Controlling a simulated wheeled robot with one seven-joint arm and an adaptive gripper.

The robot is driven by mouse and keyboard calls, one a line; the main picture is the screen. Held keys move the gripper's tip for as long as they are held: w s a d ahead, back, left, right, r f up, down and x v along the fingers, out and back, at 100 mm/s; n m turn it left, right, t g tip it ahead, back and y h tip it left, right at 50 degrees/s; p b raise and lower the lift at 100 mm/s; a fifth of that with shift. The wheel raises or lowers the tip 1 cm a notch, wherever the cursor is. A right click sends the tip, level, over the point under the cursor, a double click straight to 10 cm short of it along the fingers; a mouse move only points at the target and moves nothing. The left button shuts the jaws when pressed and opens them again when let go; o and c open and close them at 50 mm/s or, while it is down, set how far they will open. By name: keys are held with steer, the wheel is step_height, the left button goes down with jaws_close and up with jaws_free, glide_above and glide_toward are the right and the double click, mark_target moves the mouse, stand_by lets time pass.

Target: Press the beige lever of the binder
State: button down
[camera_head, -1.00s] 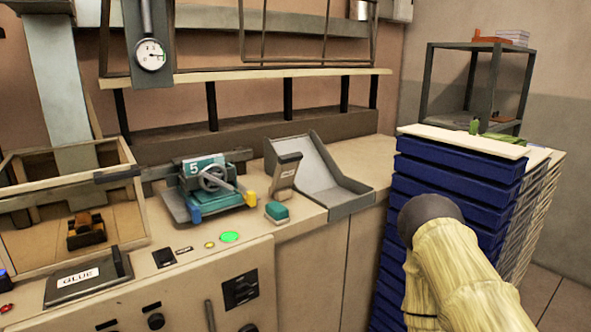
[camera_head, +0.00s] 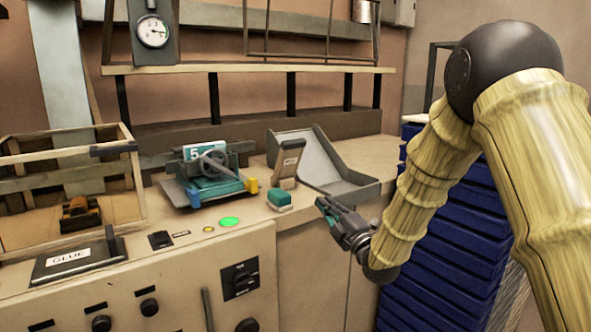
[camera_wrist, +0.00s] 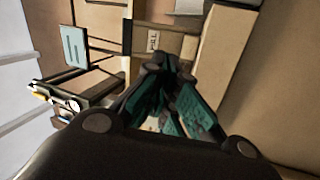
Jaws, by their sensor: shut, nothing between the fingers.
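The binder (camera_head: 208,188) is a teal and grey machine with a "5" card and a hand wheel, on the counter. Just right of it stands an upright beige lever (camera_head: 287,160) with a small label, tilted slightly, and a teal block (camera_head: 279,198) sits at its foot. A labelled beige piece, seemingly this lever (camera_wrist: 153,41), shows beyond my fingertips in the wrist view. My gripper (camera_head: 323,207) is shut and empty, in front of the counter edge, right of and lower than the lever and apart from it. It also shows in the wrist view (camera_wrist: 168,75).
A grey chute tray (camera_head: 345,190) lies behind and right of the lever. A stack of blue trays (camera_head: 440,245) stands right, partly behind my arm. A green button (camera_head: 229,221), a glue box (camera_head: 80,259) and a wooden crate (camera_head: 135,190) are on the left.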

mark_target(291, 147)
step_height(291, 147, up, 6)
steer(key=a+n+y, duration=0.1)
steer(key=n+y, duration=0.1)
steer(key=shift+a+n, duration=0.15)
steer(key=shift+n, duration=0.25)
steer(key=shift+w, duration=0.1)
steer(key=p+x, duration=0.2)
steer(key=x, duration=1.2)
steer(key=shift+r, duration=0.1)
